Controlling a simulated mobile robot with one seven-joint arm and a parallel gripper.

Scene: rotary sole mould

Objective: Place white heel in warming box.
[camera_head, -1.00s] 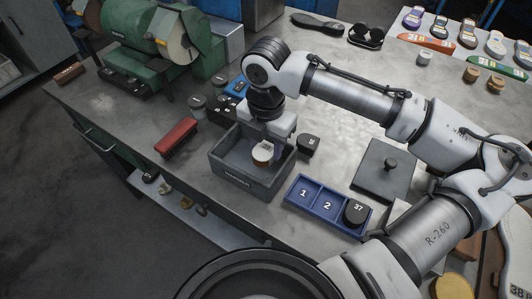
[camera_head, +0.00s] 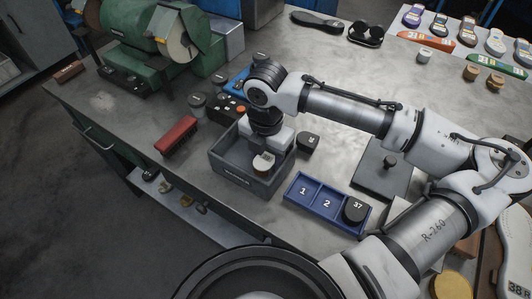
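The white heel (camera_head: 263,163), with a darker lower part, is inside the grey open-topped warming box (camera_head: 231,175), towards its right side. My gripper (camera_head: 266,152) points down into the box and is shut on the heel. The fingers are mostly hidden, and I cannot tell whether the heel touches the box floor.
A dark heel (camera_head: 307,142) stands just right of the box. A blue tray (camera_head: 301,203) marked 1 and 2 holds a dark heel (camera_head: 355,211) marked 37. A red brush (camera_head: 176,135) lies left; a dark plate with a knob (camera_head: 382,174) lies right.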

